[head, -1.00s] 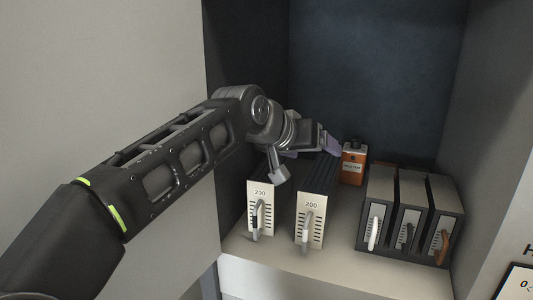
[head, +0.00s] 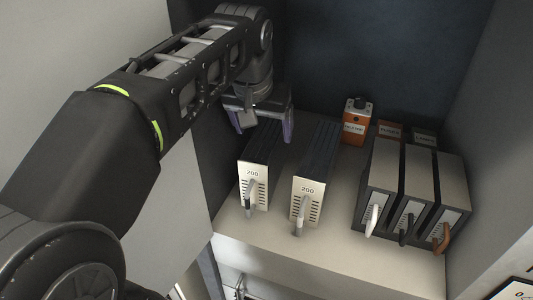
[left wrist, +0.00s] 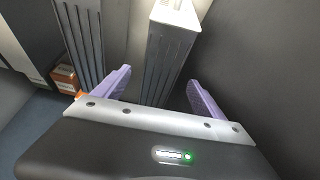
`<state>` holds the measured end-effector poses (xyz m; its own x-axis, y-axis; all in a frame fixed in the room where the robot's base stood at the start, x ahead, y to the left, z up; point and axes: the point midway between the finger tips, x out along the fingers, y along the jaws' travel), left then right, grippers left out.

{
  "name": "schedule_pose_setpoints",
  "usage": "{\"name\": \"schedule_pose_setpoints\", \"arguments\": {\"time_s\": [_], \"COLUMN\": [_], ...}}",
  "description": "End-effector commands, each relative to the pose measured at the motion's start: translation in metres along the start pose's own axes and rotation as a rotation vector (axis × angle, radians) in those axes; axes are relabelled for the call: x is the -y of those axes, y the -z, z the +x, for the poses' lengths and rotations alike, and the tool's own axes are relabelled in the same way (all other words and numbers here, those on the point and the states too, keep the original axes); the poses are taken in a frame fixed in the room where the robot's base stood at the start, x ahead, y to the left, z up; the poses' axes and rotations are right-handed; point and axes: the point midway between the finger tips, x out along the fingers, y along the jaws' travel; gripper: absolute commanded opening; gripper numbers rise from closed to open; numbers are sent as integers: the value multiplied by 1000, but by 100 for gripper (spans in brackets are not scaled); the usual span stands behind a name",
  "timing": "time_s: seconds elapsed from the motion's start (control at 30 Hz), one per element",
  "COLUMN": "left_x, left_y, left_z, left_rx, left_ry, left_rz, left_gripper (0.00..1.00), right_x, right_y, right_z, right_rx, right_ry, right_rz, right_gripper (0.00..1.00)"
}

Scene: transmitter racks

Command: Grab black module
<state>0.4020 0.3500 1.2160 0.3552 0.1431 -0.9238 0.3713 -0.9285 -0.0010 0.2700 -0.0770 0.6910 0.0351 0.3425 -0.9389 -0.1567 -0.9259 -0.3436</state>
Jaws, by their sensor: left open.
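Two finned dark modules with pale fronts marked 200 stand apart on the shelf: the left module (head: 253,178) and the right module (head: 310,183). Each has a handle on its front. My left gripper (head: 262,128) is open and empty, pointing down above the rear of the left module. In the left wrist view that module (left wrist: 163,50) lies between the two purple fingers (left wrist: 158,78), and the other module (left wrist: 86,40) is to one side. I cannot tell whether the fingers reach down beside it. My right gripper is not in view.
A dark rack (head: 397,215) at the right holds three grey modules with white, black and brown handles. An orange box (head: 356,122) stands behind. The cabinet wall (head: 210,155) is close on the left. Bare shelf (head: 335,225) lies between the right module and the rack.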

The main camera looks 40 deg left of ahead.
Motion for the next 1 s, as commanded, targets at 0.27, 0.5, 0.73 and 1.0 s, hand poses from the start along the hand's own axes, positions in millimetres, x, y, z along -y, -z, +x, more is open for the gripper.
{"name": "schedule_pose_setpoints", "arguments": {"time_s": [0.27, 0.5, 0.73, 1.0], "left_x": [0, 0, 1, 1], "left_y": [0, 0, 0, -1], "left_z": [24, 25, 40, 75], "left_rx": [1, -1, 4, 2], "left_ry": [0, -1, -1, 0], "left_rz": [0, 0, -1, -1], "left_gripper": [81, 81, 81, 81], "right_x": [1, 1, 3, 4], "right_y": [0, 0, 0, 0], "right_z": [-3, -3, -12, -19], "right_rx": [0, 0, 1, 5], "right_ry": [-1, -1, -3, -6], "right_rz": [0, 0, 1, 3], "right_gripper": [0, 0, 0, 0]}}
